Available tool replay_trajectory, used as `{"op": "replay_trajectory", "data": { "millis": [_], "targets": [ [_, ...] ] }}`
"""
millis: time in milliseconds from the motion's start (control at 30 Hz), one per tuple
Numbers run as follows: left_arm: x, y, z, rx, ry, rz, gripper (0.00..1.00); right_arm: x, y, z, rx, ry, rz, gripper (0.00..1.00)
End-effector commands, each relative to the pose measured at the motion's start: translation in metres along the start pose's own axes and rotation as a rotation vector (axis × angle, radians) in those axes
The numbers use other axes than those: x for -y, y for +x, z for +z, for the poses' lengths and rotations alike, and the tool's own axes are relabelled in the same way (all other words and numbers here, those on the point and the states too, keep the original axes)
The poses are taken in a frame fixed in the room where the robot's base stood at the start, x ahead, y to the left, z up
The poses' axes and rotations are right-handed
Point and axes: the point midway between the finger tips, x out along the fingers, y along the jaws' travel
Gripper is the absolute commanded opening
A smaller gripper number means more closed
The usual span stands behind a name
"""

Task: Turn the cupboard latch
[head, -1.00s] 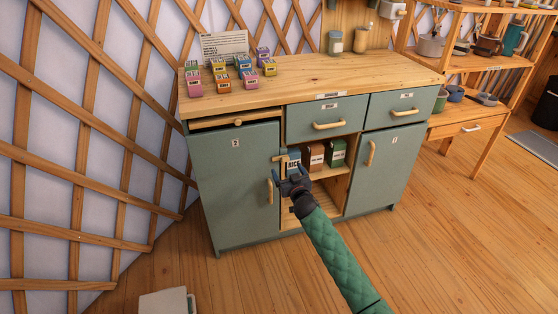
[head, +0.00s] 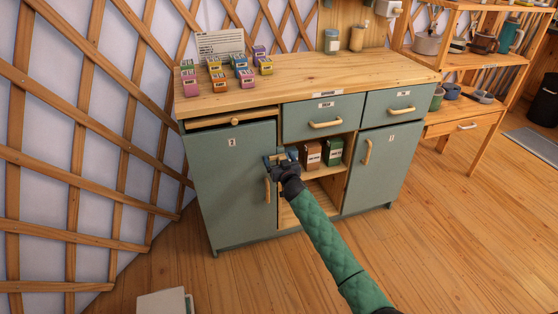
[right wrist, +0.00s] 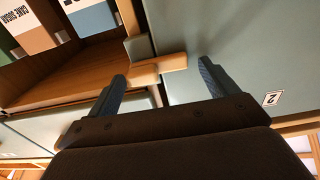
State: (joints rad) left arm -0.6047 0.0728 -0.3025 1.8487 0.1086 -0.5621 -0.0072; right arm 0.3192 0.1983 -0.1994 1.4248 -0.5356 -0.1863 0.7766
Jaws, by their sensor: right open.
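The green-grey cupboard has a left door (head: 232,185) marked 2, which looks closed, with a pale wooden handle (head: 268,190). The wooden latch (right wrist: 165,65) sits at this door's upper inner edge, by the open shelf. In the right wrist view it is a short bar between my fingers. My right gripper (head: 280,158) is at the latch, and it also shows in the right wrist view (right wrist: 162,72). Its two fingers are apart, one on each side of the bar, with gaps visible. In the head view the gripper hides most of the latch. My left gripper is not in view.
The open shelf right of the door holds several boxes (head: 312,155). Small coloured boxes (head: 220,82) and a card (head: 220,43) stand on the cupboard's wooden top (head: 330,78). A lattice wall (head: 90,150) is close on the left. A wooden shelf unit stands at the right.

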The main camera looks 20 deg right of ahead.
Motion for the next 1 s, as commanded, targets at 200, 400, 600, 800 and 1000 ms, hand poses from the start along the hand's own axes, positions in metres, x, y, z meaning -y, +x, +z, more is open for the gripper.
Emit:
{"op": "replay_trajectory", "data": {
  "millis": [200, 400, 600, 800, 1000],
  "targets": [
    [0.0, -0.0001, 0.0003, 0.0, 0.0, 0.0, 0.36, 0.0001, -0.0002, 0.0, 0.0, 0.0, 0.0, 0.74],
    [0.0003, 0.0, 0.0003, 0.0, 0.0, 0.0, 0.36, 0.0001, -0.0003, 0.0, 0.0, 0.0, 0.0, 0.41],
    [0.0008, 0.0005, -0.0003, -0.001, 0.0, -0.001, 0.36, 0.0002, -0.0004, 0.0004, 0.0, -0.012, 0.0, 0.41],
    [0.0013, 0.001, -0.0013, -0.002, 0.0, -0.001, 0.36, 0.0007, -0.0004, 0.0019, 0.0, -0.082, 0.0, 0.41],
    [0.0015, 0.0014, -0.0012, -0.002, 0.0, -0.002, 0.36, 0.0015, -0.0005, 0.0049, 0.0, -0.225, 0.0, 0.41]
  ]
}}
